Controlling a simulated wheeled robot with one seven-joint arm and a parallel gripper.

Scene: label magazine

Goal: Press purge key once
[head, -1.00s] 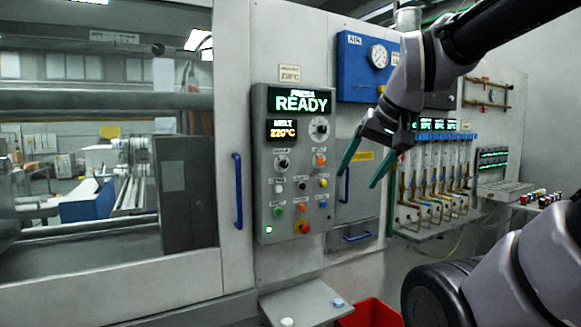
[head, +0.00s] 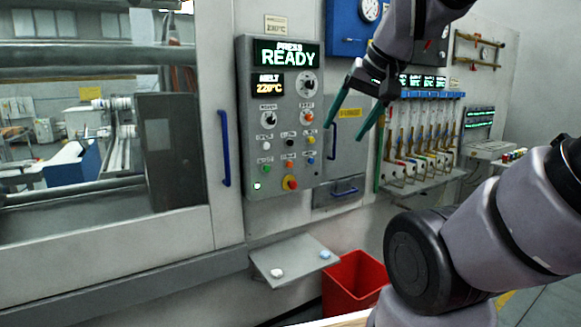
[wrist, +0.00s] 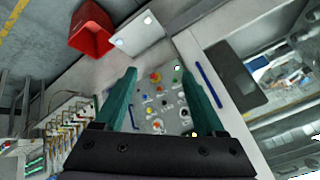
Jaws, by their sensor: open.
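The control panel (head: 244,140) is a grey upright box on the machine front with a "PRESS READY" display (head: 287,54) and a "MELT 220°C" display (head: 268,85). It carries knobs and several small keys: white (head: 268,148), black (head: 290,145), yellow (head: 311,140), green (head: 267,170), orange (head: 290,165) and blue (head: 311,161). The labels are too small to tell which is the purge key. My gripper (head: 343,131) is open and empty, with teal fingers, right of the panel in the head view. In the wrist view, the panel's keys show between and beyond my gripper's fingers (wrist: 157,75), apart from them.
A red stop button (head: 291,183) sits low on the panel. A blue handle (head: 224,148) is left of the panel; a rack of tubes (head: 420,135) is at right.

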